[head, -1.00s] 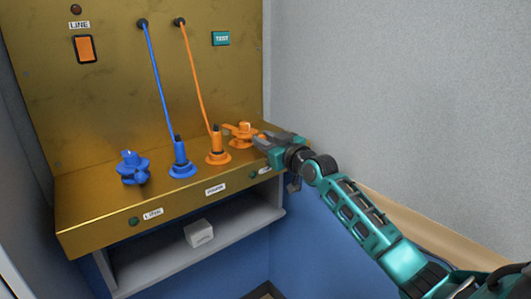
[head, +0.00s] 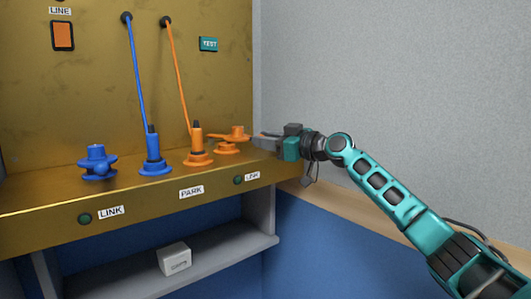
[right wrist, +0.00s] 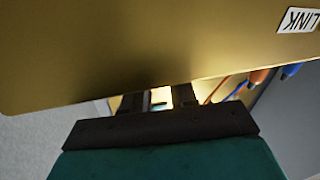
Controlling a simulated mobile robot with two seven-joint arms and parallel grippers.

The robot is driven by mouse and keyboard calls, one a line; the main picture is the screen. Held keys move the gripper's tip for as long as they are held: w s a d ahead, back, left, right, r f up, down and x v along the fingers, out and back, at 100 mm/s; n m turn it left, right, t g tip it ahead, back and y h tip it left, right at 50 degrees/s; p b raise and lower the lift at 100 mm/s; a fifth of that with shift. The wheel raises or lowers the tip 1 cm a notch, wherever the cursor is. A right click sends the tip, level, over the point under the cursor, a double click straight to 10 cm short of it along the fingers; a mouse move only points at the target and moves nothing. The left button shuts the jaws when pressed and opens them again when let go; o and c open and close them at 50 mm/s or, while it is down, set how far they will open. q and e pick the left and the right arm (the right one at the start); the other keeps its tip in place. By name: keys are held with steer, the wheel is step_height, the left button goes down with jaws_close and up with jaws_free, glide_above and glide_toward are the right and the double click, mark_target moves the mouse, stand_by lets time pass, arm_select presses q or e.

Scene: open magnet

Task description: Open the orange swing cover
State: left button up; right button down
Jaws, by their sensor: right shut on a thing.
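The orange swing cover (head: 236,131) sits on its round orange base at the right end of the gold shelf, with a flat arm reaching left. My right gripper (head: 256,139) comes in from the right, level and low over the shelf, its fingertips at the cover's right side. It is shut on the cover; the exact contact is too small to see. In the right wrist view the two dark fingers (right wrist: 158,100) show with a narrow gap, their tips partly hidden behind the gold shelf edge. My left gripper is not in view.
An orange plug (head: 197,146) with a cord stands just left of the cover. Further left are a blue plug (head: 153,154) and a blue cover (head: 97,162). A white box (head: 174,259) lies on the lower grey shelf. A grey wall (head: 400,80) bounds the right.

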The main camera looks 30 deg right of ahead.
steer(key=shift+d, duration=0.1)
stand_by(0.4)
steer(key=c, duration=0.9)
jaws_free()
steer(key=shift+w, duration=0.1)
steer(key=b+v, duration=0.1)
steer(key=v, duration=0.6)
steer(key=shift+s, duration=0.25)
steer(key=shift+d, duration=0.1)
